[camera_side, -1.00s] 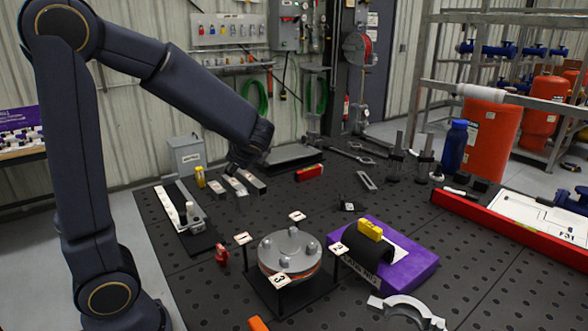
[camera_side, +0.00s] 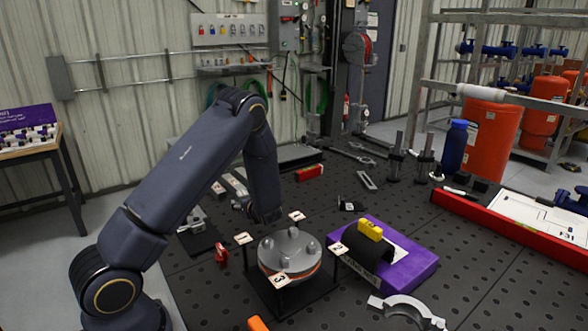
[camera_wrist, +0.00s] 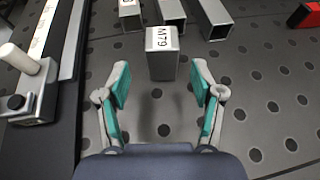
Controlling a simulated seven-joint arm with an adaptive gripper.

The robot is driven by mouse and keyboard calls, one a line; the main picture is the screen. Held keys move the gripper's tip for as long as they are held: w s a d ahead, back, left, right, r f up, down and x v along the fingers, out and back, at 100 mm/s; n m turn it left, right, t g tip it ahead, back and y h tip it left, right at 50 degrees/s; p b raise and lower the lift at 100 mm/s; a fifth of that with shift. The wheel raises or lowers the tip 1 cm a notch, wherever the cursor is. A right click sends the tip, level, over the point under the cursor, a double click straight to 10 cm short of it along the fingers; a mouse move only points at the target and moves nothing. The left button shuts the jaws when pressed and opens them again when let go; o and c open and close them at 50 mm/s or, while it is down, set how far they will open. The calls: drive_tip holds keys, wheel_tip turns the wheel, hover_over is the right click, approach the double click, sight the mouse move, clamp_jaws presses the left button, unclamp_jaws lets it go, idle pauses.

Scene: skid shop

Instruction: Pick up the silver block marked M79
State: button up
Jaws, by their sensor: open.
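The silver block marked M79 (camera_wrist: 161,62) stands on the dark perforated table in the wrist view, with its label upside down in the picture. My gripper (camera_wrist: 161,78) is open, with a teal pad on each finger. The block lies just beyond the fingertips, roughly centred between them, and nothing is held. In the side view my forearm hides most of my gripper, and I cannot make out the marked block there.
Another labelled silver block (camera_wrist: 130,16) and two hollow silver tubes (camera_wrist: 212,20) lie just beyond. A long device with a white knob (camera_wrist: 18,58) is at left. A round flanged fixture (camera_side: 290,250) on a stand and a purple block (camera_side: 405,265) stand nearby.

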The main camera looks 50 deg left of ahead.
drive_tip(key=x, duration=0.5)
drive_tip(key=shift+w+a, duration=0.2)
drive_tip(key=shift+a, duration=0.1)
clamp_jaws()
idle(0.3)
